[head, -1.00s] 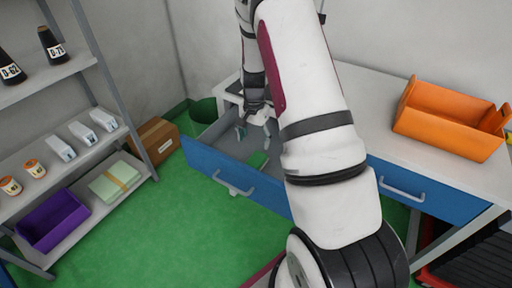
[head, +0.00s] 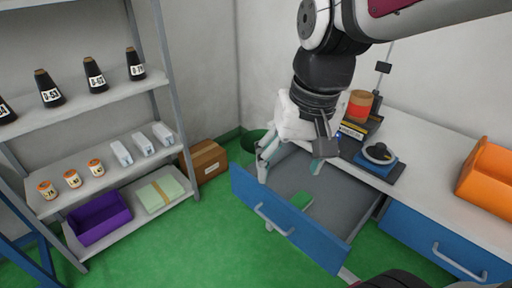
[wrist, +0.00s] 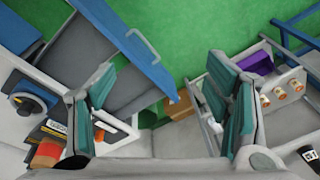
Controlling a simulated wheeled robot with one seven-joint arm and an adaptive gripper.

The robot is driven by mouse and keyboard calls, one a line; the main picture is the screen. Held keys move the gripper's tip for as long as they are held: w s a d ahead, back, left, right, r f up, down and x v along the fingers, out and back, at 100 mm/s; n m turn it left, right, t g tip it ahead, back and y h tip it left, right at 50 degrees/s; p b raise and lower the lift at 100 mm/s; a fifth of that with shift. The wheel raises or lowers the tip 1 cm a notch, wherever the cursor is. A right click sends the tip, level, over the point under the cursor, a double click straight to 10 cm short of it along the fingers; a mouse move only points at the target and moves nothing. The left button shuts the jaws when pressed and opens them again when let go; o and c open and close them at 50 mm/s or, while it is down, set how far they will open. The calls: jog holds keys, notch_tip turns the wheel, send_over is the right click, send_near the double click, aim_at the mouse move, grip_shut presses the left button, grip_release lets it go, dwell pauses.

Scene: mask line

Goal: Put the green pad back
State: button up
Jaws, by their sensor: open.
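My gripper (head: 291,160) is open and empty, above the drawer's left rear corner and apart from the pad. Its teal-lined fingers are spread wide in the wrist view (wrist: 165,95). The drawer shows at the left of the wrist view (wrist: 95,60), where I cannot make out the pad.
The desk (head: 420,145) carries a dark device with a blue base (head: 378,157), a red-orange spool (head: 359,103) and an orange bin (head: 490,180). A shelf (head: 115,195) with a purple bin (head: 98,218) stands left. A cardboard box (head: 205,161) is behind; green floor lies between.

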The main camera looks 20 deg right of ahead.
jog(key=s+a+n, duration=0.2)
jog(key=s+n, duration=0.1)
jog(key=s, duration=0.7)
jog(key=shift+r+t, duration=0.25)
jog(key=shift+t, duration=0.05)
notch_tip(320, 180, up, 8)
jog(key=t+p, duration=0.1)
jog(key=p, duration=0.5)
jog(key=shift+f+t, duration=0.15)
jog(key=shift+t, duration=0.15)
jog(key=shift+w, duration=0.15)
